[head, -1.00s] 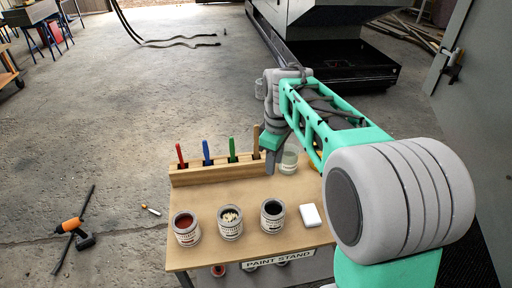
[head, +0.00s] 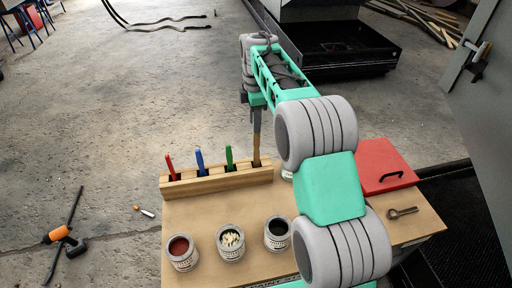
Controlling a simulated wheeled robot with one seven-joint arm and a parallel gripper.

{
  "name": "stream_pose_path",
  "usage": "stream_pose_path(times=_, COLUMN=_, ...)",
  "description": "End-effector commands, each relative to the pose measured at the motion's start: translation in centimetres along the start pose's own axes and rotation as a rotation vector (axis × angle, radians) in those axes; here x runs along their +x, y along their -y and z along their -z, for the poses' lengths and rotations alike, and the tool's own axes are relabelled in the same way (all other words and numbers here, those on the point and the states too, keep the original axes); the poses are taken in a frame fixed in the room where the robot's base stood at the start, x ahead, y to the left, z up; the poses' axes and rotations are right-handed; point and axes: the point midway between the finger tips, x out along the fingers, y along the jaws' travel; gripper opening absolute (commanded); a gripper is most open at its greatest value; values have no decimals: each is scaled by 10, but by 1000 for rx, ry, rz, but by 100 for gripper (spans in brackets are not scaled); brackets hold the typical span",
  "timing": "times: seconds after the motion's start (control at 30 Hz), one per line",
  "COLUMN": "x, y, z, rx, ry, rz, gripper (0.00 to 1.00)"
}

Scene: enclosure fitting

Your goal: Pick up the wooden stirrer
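The wooden stirrer (head: 257,138) is a tan upright stick at the right end of the wooden rack (head: 215,183) on the paint stand. My gripper (head: 256,106) is directly above the rack, pointing down, with its fingers at the stirrer's upper end. It appears shut on the stirrer. A long stretch of the stick shows above the rack. Its lower end is at the rack's slot, and I cannot tell whether it is still inside.
Red (head: 170,167), blue (head: 200,162) and green (head: 229,158) handles stand in the rack. Three open cans, one a red paint can (head: 181,252), stand in front. A red box (head: 385,166) and a metal tool (head: 402,213) lie right of my arm.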

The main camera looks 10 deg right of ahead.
Motion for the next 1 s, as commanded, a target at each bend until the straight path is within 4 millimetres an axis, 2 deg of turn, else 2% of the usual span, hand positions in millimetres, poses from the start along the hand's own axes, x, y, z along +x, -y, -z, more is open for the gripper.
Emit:
stream_pose_path(times=0.27, x=30, y=0, z=-13, rx=18, ry=0, rz=1, gripper=35)
stream_pose_path(times=0.53, x=74, y=1, z=-15, rx=20, ry=0, rz=1, gripper=35)
stream_pose_path(times=0.77, x=78, y=0, z=-14, rx=18, ry=0, rz=-2, gripper=35)
stream_pose_path(times=1.0, x=78, y=0, z=-13, rx=16, ry=0, rz=-2, gripper=15)
